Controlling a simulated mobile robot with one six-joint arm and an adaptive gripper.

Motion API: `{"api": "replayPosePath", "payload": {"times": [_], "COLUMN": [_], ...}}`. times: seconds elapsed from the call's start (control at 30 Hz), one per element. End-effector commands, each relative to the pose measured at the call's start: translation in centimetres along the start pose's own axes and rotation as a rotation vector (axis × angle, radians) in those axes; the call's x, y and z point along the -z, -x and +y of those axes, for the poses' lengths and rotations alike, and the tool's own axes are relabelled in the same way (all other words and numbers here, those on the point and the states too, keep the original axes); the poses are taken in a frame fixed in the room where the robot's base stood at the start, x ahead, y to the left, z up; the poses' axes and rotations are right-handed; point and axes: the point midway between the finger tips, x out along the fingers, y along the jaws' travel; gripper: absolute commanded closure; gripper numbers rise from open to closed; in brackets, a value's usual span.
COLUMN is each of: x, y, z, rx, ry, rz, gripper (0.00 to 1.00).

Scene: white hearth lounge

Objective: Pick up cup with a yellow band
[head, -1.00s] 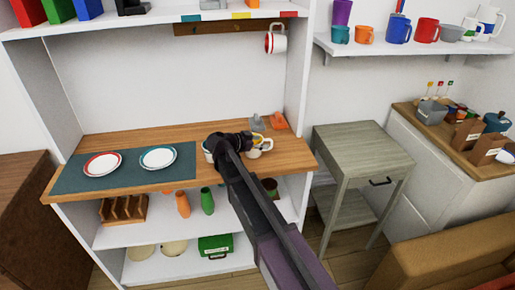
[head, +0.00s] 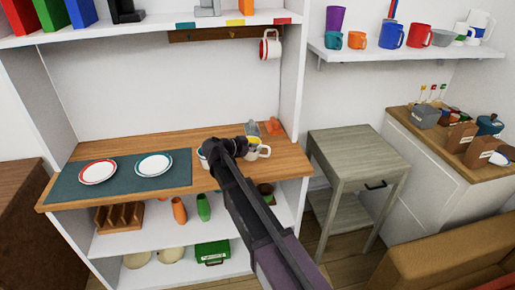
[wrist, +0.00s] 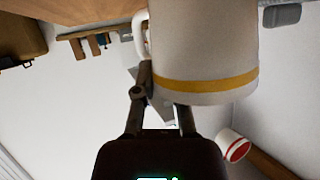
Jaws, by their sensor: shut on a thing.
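The cup with a yellow band (wrist: 205,50) fills the top of the wrist view. It is white, with the band near its lower edge in that picture and its handle at the left. My gripper (wrist: 165,100) is shut on it; the exact contact is partly hidden behind the cup and fingers. In the head view my gripper (head: 238,147) is over the right part of the wooden counter and mostly hides the held cup. Whether the cup is clear of the counter cannot be told.
A white cup (head: 264,153) shows just right of my gripper on the wooden counter (head: 225,173). A red-banded cup (head: 270,46) hangs from the hook rail above. Two plates (head: 154,166) lie on a teal mat at left. An orange object (head: 273,127) stands behind.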

Motion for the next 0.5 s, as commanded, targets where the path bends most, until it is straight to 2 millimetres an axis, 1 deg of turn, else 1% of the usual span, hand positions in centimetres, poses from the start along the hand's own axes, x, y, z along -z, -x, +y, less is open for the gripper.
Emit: {"api": "replayPosePath", "payload": {"times": [0.43, 0.5], "x": [3.5, 2.7], "y": [1.4, 2.8], "z": [-0.4, 1.3], "rx": [0.0, 0.003], "ry": [0.0, 0.001], "rz": [0.001, 0.001], "gripper": [1.0, 1.0]}}
